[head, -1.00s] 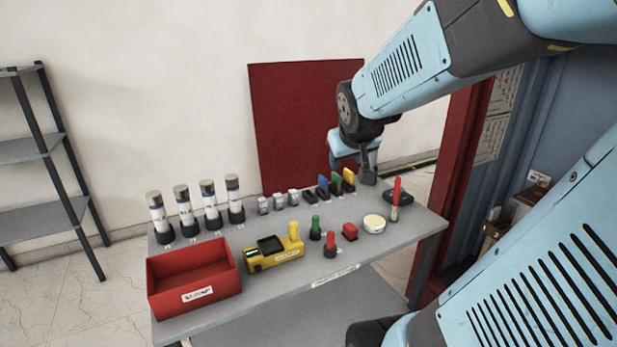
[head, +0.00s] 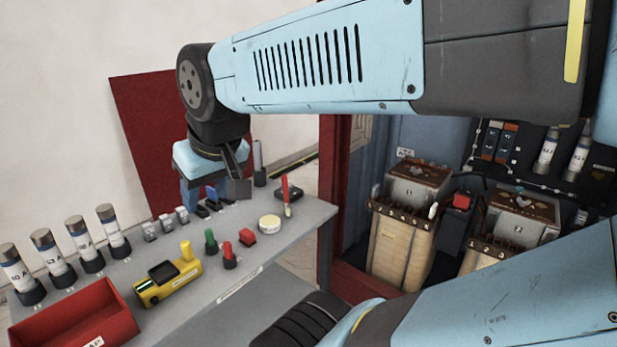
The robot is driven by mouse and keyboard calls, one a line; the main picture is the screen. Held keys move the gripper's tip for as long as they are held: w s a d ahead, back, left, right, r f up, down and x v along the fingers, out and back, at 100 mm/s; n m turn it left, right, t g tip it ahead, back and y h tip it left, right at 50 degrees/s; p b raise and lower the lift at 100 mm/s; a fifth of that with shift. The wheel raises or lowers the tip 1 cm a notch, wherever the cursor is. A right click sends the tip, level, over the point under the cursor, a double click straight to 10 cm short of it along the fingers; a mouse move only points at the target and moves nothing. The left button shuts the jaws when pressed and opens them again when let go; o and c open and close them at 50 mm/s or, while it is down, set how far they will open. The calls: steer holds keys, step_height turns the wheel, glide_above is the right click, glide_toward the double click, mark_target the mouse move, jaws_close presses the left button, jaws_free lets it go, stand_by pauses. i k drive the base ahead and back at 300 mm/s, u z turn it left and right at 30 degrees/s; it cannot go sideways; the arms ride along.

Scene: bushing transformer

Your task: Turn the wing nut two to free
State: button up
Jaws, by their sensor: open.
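No wing nut can be made out clearly in the head view. In the open cabinet at right stand two transformer-like units with brown tops, a left one (head: 402,235) and a right one (head: 515,222). Small parts on their tops are too small to tell apart. My gripper (head: 206,192) hangs pointing down above the far side of the grey table, well left of the cabinet. It is open and appears empty. Its fingertips are partly lost against coloured things on the table.
The grey table (head: 262,262) carries a red bin (head: 85,325), a yellow device (head: 167,282), several labelled cylinders (head: 115,232) and small coloured parts. A red cabinet edge (head: 328,190) stands between table and units. My arm links cross the top and lower right.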

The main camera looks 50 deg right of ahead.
mark_target(522, 203)
steer(key=u, duration=0.55)
steer(key=i, duration=0.15)
steer(key=z, duration=3.45)
steer(key=k, duration=0.85)
steer(key=z, duration=0.15)
steer(key=i, duration=0.7)
